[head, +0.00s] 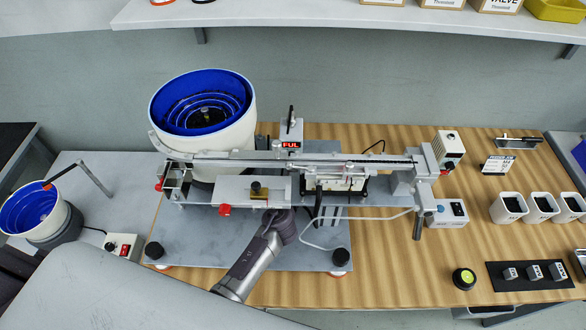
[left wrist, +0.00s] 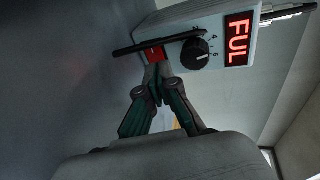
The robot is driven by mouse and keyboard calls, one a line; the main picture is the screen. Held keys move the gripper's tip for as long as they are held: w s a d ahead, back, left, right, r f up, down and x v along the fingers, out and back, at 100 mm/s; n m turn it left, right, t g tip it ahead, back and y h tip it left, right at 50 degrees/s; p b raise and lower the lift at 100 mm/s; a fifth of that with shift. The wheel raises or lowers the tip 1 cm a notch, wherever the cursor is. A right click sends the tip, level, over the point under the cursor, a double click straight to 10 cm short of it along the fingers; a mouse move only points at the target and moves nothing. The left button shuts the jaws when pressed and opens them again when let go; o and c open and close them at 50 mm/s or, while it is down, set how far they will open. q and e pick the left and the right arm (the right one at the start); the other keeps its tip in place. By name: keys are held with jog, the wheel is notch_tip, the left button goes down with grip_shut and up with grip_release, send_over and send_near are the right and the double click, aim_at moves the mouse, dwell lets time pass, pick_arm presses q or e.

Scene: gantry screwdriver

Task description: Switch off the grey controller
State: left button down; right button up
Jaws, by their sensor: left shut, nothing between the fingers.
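The grey controller (head: 291,132) stands behind the gantry in the head view, with a lit red display reading "FUL". In the left wrist view the controller (left wrist: 200,40) fills the top, with a black dial, the display and a red switch (left wrist: 154,54). A dark rod crosses in front of its face. My left gripper (left wrist: 156,76) is shut and empty, its fingertips just below the red switch. Whether they touch it I cannot tell. In the head view my left arm reaches under the gantry, which hides the fingertips. My right gripper is in neither view.
The gantry rail (head: 310,158) crosses over my left arm. A large blue-lined bowl feeder (head: 240,135) stands left of the controller, and a smaller one (head: 35,210) is at far left. White boxes (head: 447,212) and black-filled cups (head: 510,207) stand on the right.

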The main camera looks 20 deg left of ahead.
pick_arm(q)
jog(key=shift+w, duration=0.4)
jog(key=shift+w+f+b, duration=0.1)
jog(key=shift+w+b, duration=0.4)
jog(key=shift+b, duration=0.25)
jog(key=shift+s+r+p, duration=0.2)
jog(key=shift+r+p, duration=0.1)
jog(key=shift+p, duration=0.05)
jog(key=shift+w, duration=0.1)
jog(key=shift+f, duration=0.1)
